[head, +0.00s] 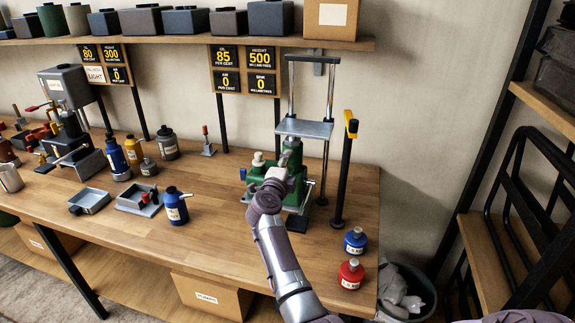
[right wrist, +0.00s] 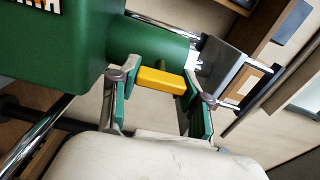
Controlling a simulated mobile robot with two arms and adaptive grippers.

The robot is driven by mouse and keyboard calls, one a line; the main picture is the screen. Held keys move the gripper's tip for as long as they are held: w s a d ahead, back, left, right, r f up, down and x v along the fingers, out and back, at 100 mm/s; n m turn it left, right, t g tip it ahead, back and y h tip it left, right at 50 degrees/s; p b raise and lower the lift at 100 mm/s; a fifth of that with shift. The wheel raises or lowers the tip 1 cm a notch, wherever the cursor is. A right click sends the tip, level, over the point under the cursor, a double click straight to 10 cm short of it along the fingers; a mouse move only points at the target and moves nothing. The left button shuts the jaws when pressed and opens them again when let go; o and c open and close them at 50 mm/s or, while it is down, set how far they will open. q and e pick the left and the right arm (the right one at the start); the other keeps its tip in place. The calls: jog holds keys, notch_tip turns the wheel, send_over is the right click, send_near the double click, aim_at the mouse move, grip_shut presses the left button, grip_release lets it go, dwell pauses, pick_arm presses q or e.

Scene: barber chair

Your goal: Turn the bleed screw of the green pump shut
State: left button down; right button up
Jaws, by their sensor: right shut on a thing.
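The green pump (head: 295,185) stands on the wooden bench right of centre, under a metal press frame. Its green body and cylinder (right wrist: 150,45) fill the upper left of the right wrist view. A yellow bar-shaped piece, which looks like the bleed screw (right wrist: 162,82), sits at the cylinder's lower side. My right gripper (right wrist: 160,92) is shut on it, one finger at each end. In the head view my right gripper (head: 268,190) is at the pump's front and hides part of it. How far the screw is turned cannot be told. My left gripper is out of view.
Blue (head: 355,241) and red (head: 351,273) bottles stand near the bench's right end. A black post with a yellow top (head: 347,170) stands right of the pump. A blue oil can (head: 175,206) and metal trays (head: 139,200) are to the left. Bare bench lies between.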

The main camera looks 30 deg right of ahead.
jog(key=shift+f+m, duration=0.2)
jog(key=shift+m, duration=0.1)
jog(key=o, duration=1.2)
jog(key=shift+c, duration=0.2)
jog(key=shift+r, duration=0.15)
